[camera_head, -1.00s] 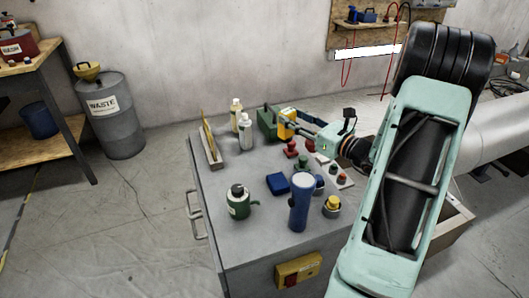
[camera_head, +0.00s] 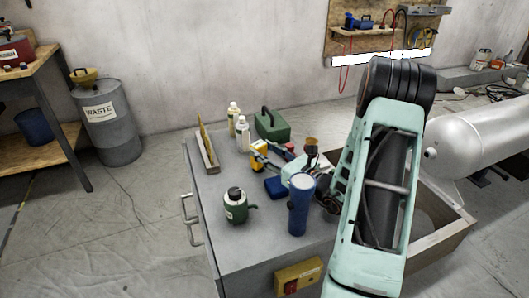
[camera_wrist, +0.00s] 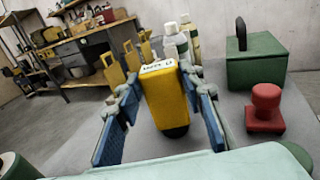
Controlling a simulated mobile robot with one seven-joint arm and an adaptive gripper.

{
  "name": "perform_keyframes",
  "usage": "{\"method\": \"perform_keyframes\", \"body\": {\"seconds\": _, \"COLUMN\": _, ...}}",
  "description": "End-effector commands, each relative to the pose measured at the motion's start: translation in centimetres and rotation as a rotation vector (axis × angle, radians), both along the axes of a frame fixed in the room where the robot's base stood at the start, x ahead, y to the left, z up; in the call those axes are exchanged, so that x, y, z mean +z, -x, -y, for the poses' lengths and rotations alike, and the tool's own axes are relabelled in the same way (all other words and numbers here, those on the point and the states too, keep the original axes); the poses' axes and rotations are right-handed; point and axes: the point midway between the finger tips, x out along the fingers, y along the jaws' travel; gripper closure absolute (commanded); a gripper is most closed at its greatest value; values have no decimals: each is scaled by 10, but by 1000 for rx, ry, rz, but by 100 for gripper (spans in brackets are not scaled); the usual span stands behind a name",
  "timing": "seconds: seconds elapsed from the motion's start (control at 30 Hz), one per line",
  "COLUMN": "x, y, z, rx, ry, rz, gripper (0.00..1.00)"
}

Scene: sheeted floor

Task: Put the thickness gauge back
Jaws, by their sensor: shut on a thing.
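The thickness gauge, a yellow block-shaped device with a dark foot and a white printed label, shows in the wrist view (camera_wrist: 166,98) between blue-padded fingers. It also shows in the head view (camera_head: 259,150) above the grey cabinet top. My gripper (camera_head: 266,157) is shut on it, with a finger on each side in the wrist view (camera_wrist: 163,96). The gauge is roughly upright. I cannot tell whether its foot touches the surface. A green case with a dark handle (camera_head: 272,125) stands behind it, to the right in the wrist view (camera_wrist: 256,68).
On the grey cabinet top (camera_head: 215,185), a narrow stand (camera_head: 208,152) and white bottles (camera_head: 242,134) are left of the gauge. A blue block (camera_head: 276,187), blue cylinder (camera_head: 299,206) and green canister (camera_head: 236,205) are nearer. A red knobbed object (camera_wrist: 266,108) stands right of my gripper.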

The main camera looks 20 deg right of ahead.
Motion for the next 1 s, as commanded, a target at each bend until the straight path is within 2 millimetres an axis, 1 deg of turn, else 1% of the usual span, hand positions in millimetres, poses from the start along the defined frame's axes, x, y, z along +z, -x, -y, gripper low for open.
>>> {"method": "perform_keyframes", "body": {"seconds": 0.1, "x": 1, "y": 0, "z": 0, "rx": 0, "ry": 0, "rz": 1, "gripper": 93}}
{"method": "perform_keyframes", "body": {"seconds": 0.23, "x": -4, "y": 0, "z": 0, "rx": 0, "ry": 0, "rz": 1, "gripper": 93}}
{"method": "perform_keyframes", "body": {"seconds": 0.27, "x": -3, "y": 0, "z": 0, "rx": 0, "ry": 0, "rz": 0, "gripper": 62}}
{"method": "perform_keyframes", "body": {"seconds": 0.4, "x": -2, "y": 0, "z": 0, "rx": 0, "ry": 0, "rz": 0, "gripper": 47}}
{"method": "perform_keyframes", "body": {"seconds": 0.67, "x": -2, "y": 0, "z": 0, "rx": 0, "ry": 0, "rz": 0, "gripper": 47}}
{"method": "perform_keyframes", "body": {"seconds": 0.77, "x": 3, "y": 0, "z": 0, "rx": 0, "ry": 0, "rz": 0, "gripper": 47}}
{"method": "perform_keyframes", "body": {"seconds": 0.87, "x": 1, "y": 13, "z": 7, "rx": -4, "ry": 0, "rz": -2, "gripper": 47}}
{"method": "perform_keyframes", "body": {"seconds": 1.0, "x": 2, "y": 37, "z": 17, "rx": -5, "ry": -1, "rz": -3, "gripper": 47}}
